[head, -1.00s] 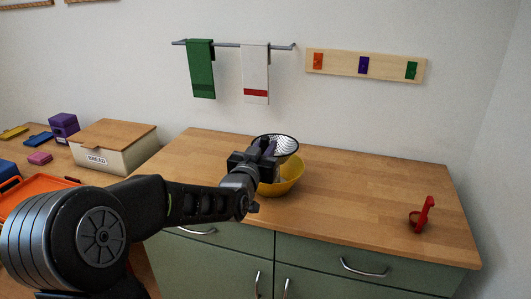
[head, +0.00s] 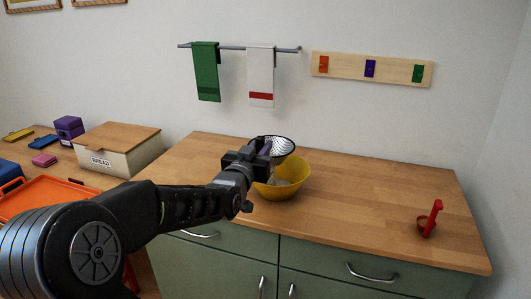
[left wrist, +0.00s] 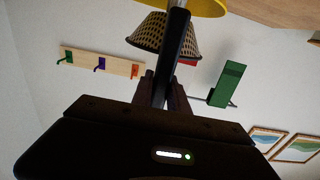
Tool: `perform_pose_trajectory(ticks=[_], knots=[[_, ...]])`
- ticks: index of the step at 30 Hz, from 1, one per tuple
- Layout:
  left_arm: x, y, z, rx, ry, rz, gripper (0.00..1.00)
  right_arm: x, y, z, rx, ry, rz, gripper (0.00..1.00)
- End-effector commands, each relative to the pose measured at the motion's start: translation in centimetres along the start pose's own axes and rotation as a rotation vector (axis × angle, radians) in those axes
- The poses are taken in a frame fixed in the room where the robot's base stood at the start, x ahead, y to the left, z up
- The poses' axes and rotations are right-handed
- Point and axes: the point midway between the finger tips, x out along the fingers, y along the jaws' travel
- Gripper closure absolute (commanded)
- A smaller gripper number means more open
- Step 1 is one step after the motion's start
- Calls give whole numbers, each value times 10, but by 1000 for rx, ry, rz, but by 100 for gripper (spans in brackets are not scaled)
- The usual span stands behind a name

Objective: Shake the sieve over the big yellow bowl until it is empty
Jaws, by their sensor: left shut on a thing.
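The sieve (head: 280,146), a dark-rimmed mesh cup, is held over the back left part of the big yellow bowl (head: 298,180). My left gripper (head: 263,151) is shut on the sieve's handle. The bowl stands on the wooden worktop, with something pale inside it. The left wrist view is upside down and shows the sieve's perforated side (left wrist: 150,34), the handle running between the fingers, and part of the yellow bowl (left wrist: 208,6). The sieve and bowl look apart there. I cannot tell what is in the sieve. My right gripper is not in view.
A red tool (head: 428,220) stands on the right of the worktop (head: 370,200). The bread box (head: 120,150) and an orange tray (head: 50,200) are to the left. Towels (head: 261,80) hang on a wall rail behind.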

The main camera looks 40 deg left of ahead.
Motion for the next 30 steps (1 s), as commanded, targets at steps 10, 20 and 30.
perform_pose_trajectory(ticks=[10,20,30], knots=[[0,12,-11,0,1,6,100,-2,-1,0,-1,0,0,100],[0,12,-38,-1,2,5,100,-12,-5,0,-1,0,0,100],[0,12,-41,-1,0,5,100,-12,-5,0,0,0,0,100]])
